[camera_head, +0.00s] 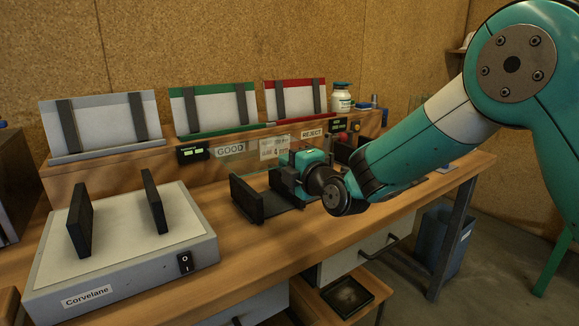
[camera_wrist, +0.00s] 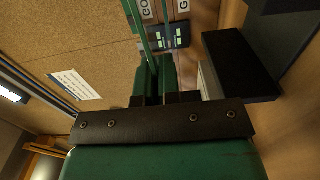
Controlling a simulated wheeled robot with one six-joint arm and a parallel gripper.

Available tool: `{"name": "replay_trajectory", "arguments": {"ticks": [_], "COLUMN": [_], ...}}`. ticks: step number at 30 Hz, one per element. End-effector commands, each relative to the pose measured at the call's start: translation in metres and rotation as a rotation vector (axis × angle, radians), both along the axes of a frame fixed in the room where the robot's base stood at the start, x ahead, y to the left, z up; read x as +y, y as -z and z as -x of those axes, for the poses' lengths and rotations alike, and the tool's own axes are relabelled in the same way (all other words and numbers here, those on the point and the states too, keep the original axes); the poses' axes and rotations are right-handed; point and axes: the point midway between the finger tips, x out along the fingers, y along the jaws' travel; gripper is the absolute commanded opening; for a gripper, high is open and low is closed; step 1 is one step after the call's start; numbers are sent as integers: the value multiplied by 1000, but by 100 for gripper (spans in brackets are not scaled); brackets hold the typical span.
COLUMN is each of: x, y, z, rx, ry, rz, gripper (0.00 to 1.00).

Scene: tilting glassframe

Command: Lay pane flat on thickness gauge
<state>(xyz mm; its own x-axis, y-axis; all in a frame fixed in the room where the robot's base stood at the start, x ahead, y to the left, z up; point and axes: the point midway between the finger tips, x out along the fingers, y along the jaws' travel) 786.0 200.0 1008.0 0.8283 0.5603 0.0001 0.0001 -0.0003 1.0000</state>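My gripper (camera_head: 300,170) is at mid-bench, over a black slotted rack (camera_head: 247,199). A clear, greenish pane (camera_head: 262,158) stands upright there, partly hidden by the gripper. In the wrist view, its thin green edge (camera_wrist: 141,32) runs between my fingers (camera_wrist: 152,80), which look closed on it. I cannot tell whether its lower edge touches the rack. A grey box marked Corvelane (camera_head: 88,297), with a pale flat top, two black uprights and a switch, stands at the left; it looks like the thickness gauge, though no label says so.
Grey, green (camera_head: 215,108) and red (camera_head: 296,98) sloped stands line the back shelf. GOOD (camera_head: 230,150) and REJECT (camera_head: 312,133) signs and small displays are below. A white jar (camera_head: 341,97) stands behind. Bare wood lies between rack and grey box.

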Motion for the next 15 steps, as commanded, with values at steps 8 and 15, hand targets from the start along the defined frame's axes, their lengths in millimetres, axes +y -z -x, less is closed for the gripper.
{"name": "replay_trajectory", "arguments": {"ticks": [8, 15], "x": [0, -2], "y": [-2, 1], "z": [0, -1], "rx": [-4, -7], "ry": [0, 1], "rz": [-3, -4], "gripper": [0, 0]}}
